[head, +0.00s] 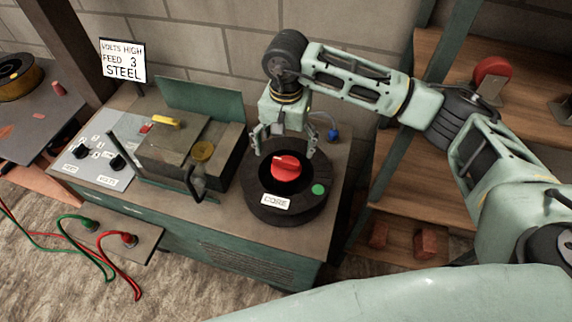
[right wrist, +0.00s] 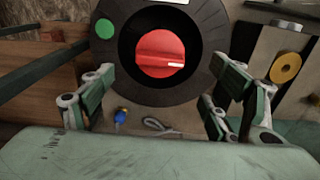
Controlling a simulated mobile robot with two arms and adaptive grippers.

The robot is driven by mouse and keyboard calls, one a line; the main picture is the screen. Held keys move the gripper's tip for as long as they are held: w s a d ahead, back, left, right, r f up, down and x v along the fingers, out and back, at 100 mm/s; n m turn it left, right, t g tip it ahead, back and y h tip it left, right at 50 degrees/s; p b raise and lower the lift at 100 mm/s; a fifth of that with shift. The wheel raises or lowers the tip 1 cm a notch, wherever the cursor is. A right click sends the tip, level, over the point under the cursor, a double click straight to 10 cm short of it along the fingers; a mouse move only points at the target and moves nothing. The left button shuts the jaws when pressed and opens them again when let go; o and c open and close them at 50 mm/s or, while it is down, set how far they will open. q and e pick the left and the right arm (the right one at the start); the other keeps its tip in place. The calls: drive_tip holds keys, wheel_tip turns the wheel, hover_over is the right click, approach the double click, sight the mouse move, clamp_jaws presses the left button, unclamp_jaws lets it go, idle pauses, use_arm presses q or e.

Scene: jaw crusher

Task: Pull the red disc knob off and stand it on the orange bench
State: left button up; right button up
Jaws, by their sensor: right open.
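A round red knob (head: 285,167) with a raised bar grip sits in the central hole of a black ring labelled CORE (head: 314,205), on the green machine's top. My right gripper (head: 284,152) is over the ring, open, with its fingers apart above the knob. In the right wrist view, the knob (right wrist: 161,53) shows between the spread fingers (right wrist: 160,70), and nothing is held. A bench with a dark top and orange side (head: 48,183) stands at the left edge, partly cut off. My left gripper is not in view.
A yellow-handled vice-like block (head: 180,150) and control panel (head: 95,158) stand left of the ring. A spool (head: 18,76) and small red pieces are on the left bench. Wooden shelves (head: 400,185) at right hold another red disc (head: 491,69). Red and green cables hang in front.

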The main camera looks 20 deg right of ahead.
sight(286, 161)
wheel_tip(286, 161, down, 6)
drive_tip(key=b, duration=0.4)
drive_tip(key=shift+f, duration=0.2)
drive_tip(key=shift+f+b, duration=0.5)
drive_tip(key=shift+b, duration=0.2)
drive_tip(key=shift+b, duration=0.7)
drive_tip(key=shift+c, duration=0.5)
drive_tip(key=shift+r, duration=0.1)
drive_tip(key=c, duration=1.6)
drive_tip(key=shift+a+r+p, duration=0.1)
drive_tip(key=shift+r+p, duration=0.25)
drive_tip(key=shift+r, duration=0.55)
drive_tip(key=shift+r+p, duration=0.6)
drive_tip(key=shift+r, duration=1.5)
